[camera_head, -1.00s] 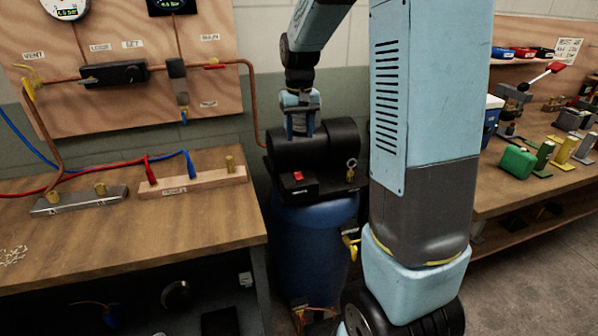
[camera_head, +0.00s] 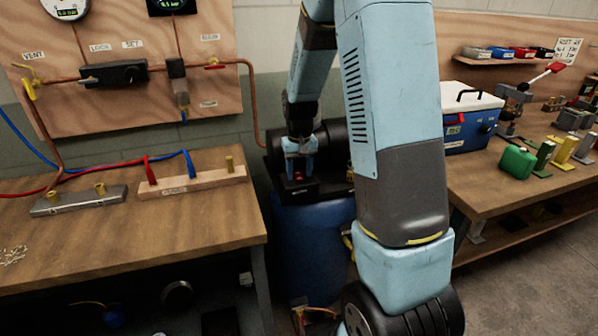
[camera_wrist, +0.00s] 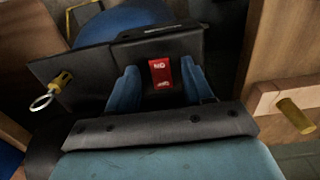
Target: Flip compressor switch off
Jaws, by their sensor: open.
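The compressor (camera_head: 318,245) is a blue tank with a black top, standing between the two benches. Its red rocker switch (camera_wrist: 161,72) sits on a black box (camera_wrist: 178,47) in the wrist view, with small lettering at both ends. In the head view the switch (camera_head: 298,177) shows only as a speck of red under my gripper. My gripper (camera_wrist: 160,82) is open, with one blue finger on each side of the switch. I cannot tell whether the fingers touch it. Which way the rocker is pressed is not clear.
A ring pull on a brass fitting (camera_wrist: 60,83) is left of the switch box in the wrist view. The left bench (camera_head: 215,215) holds a wooden manifold (camera_head: 210,178) with red and blue hoses. A blue and white cooler (camera_head: 470,115) stands on the right bench.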

